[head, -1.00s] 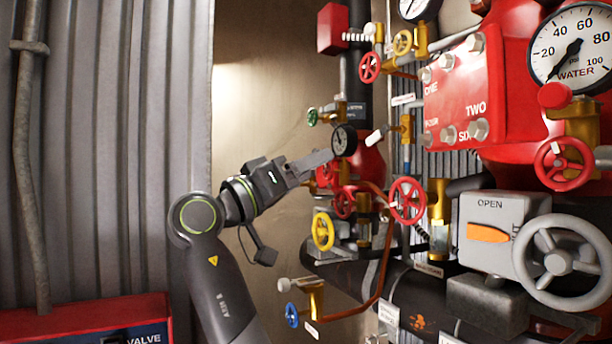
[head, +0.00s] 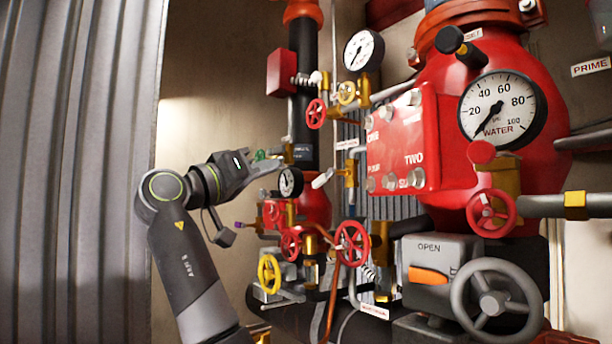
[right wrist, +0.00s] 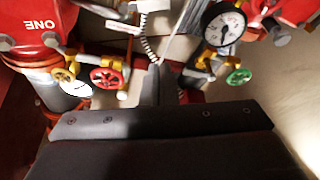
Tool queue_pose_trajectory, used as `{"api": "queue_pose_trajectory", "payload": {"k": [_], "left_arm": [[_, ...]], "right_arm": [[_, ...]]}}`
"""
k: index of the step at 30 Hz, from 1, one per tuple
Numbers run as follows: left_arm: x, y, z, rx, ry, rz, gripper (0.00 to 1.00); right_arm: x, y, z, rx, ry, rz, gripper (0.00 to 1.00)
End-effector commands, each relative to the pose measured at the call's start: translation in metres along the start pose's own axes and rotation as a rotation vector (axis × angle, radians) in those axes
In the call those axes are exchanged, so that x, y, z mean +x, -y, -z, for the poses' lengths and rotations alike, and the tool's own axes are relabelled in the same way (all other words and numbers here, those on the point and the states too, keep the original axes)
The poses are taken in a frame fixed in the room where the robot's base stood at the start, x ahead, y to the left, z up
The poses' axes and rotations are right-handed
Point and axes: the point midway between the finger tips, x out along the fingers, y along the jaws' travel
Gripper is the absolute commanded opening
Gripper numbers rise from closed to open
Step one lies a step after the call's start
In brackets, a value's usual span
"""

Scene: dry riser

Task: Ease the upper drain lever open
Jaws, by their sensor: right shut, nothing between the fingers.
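A short lever with a pale, white-ended handle (head: 323,178) sticks out to the left of a brass valve (head: 351,174) on the riser pipework; I cannot tell for sure that this is the upper drain lever. My right gripper (head: 272,166) is shut and empty, pointing right, level with the small gauge's top and left of the pale lever, apart from it in the picture. It partly covers the green handwheel (head: 262,155). In the right wrist view the shut fingers (right wrist: 160,85) point at the pipework; the lever is not clear there. My left gripper is not in view.
A small black gauge (head: 290,182) sits close to the right gripper. A corrugated wall (head: 70,170) stands at left. Bare wall lies behind my arm.

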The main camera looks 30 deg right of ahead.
Motion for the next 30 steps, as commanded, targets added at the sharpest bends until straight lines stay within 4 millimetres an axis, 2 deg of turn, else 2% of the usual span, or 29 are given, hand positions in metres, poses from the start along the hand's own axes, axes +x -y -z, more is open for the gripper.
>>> {"api": "queue_pose_trajectory", "payload": {"k": [5, 10, 23, 30], "left_arm": [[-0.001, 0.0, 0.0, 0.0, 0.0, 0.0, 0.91], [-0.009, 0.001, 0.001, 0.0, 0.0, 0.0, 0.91], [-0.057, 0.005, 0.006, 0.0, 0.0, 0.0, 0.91], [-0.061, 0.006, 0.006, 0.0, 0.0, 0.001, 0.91]], "right_arm": [[0.001, 0.0, 0.0, 0.0, 0.0, 0.0, 0.0], [0.016, -0.002, 0.002, 0.0, 0.0, -0.002, 0.0], [0.105, -0.003, 0.004, -0.001, 0.0, -0.003, 0.0], [0.092, 0.0, -0.022, 0.001, -0.002, 0.001, 0.0]]}}
